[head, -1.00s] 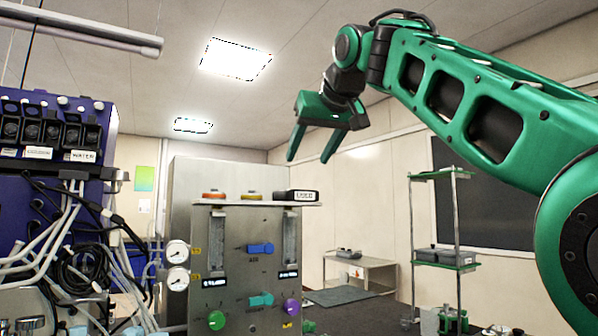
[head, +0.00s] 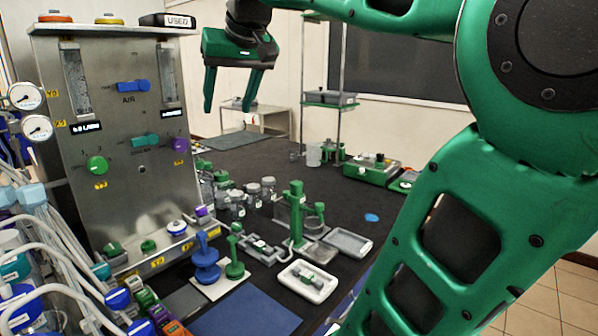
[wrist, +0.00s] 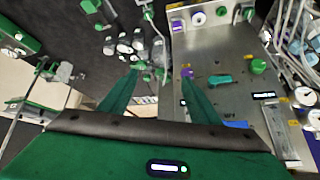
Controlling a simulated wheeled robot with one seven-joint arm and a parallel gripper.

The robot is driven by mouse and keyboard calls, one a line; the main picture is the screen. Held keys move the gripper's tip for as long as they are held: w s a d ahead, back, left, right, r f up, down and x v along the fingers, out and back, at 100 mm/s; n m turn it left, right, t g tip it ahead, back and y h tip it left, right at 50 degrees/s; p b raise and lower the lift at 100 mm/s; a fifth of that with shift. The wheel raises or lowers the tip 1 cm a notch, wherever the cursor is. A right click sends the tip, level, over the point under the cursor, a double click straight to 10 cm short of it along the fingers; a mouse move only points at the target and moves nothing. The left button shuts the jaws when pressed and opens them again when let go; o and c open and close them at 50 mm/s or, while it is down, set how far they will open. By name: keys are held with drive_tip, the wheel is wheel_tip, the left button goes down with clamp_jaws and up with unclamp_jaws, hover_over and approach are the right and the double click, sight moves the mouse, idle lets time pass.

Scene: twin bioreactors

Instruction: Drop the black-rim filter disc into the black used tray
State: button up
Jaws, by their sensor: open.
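The black used tray (head: 167,20), marked USED, sits on top of the steel gas panel (head: 122,100) at the upper left of the head view. I cannot make out a black-rim filter disc in either view. My gripper (head: 228,108) is open and empty, pointing down, to the right of the panel in the head view. In the wrist view my gripper's fingers (wrist: 160,76) stand apart with nothing between them.
Below stands a dark bench (head: 345,205) with several glass jars (head: 252,195), a green stand (head: 297,215), a grey tray (head: 348,242) and a white tray (head: 307,281). Tubing crowds the lower left. A shelf rack (head: 333,100) stands behind.

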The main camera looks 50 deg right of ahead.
drive_tip(key=s+f+g, duration=0.2)
drive_tip(key=s+f, duration=0.5)
drive_tip(key=f, duration=0.4)
drive_tip(key=s+a+f+m+g+y, duration=0.1)
drive_tip(key=s+f+g, duration=0.1)
drive_tip(key=s+f, duration=0.6)
drive_tip(key=s+a+f+g+y, duration=0.1)
drive_tip(key=s+f+g, duration=0.2)
drive_tip(key=s+f, duration=0.4)
wheel_tip(320, 180, down, 8)
drive_tip(key=shift+s+a+r+m, duration=0.15)
drive_tip(key=shift+s+m, duration=0.1)
drive_tip(key=shift+m, duration=0.15)
drive_tip(key=shift+w+f, duration=0.25)
drive_tip(key=shift+w, duration=0.4)
